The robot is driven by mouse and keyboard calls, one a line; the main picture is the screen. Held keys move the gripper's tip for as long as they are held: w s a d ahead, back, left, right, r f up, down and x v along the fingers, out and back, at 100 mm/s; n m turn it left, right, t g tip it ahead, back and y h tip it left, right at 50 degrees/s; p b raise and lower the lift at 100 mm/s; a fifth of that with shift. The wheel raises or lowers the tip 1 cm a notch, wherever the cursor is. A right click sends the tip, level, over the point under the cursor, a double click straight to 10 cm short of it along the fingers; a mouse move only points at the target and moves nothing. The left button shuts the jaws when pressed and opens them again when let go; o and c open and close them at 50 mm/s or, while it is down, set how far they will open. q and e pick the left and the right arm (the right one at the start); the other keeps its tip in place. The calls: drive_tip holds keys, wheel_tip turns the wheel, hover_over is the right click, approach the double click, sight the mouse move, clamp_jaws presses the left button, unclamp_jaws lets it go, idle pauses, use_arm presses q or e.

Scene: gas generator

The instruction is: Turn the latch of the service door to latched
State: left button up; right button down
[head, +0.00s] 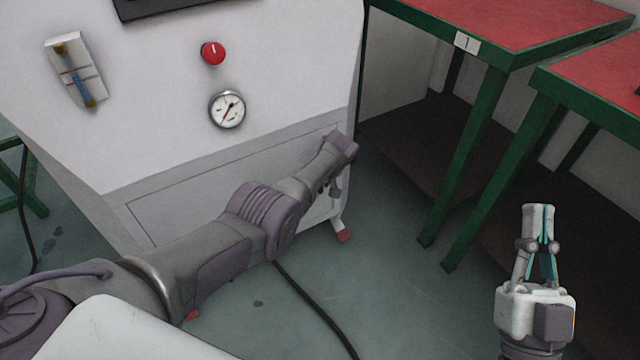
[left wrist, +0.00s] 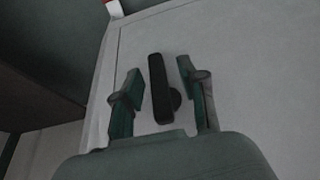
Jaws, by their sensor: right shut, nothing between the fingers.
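The service door (head: 170,216) is the grey lower panel of the white machine in the head view. It also fills much of the left wrist view (left wrist: 255,70). Its latch (left wrist: 159,95) is a black elongated handle with a rounded hub, standing nearly upright in the left wrist view. My left gripper (left wrist: 158,77) is open, with one finger on each side of the latch; gaps show on both sides. In the head view my left wrist hides the latch. My right gripper (head: 538,209) is shut and empty, away to the right.
The machine front carries a red knob (head: 213,53), a round gauge (head: 227,109) and a sight tube (head: 75,72). Green-framed tables with red tops (head: 500,25) stand at the right. A black cable (head: 315,305) lies on the floor.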

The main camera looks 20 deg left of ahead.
use_arm(q)
drive_tip(key=shift+d+r, duration=0.1)
drive_tip(key=shift+d+r, duration=0.2)
drive_tip(key=shift+r, duration=0.3)
drive_tip(key=v, duration=1)
drive_tip(key=shift+s+r, duration=0.15)
drive_tip(key=shift+r, duration=0.15)
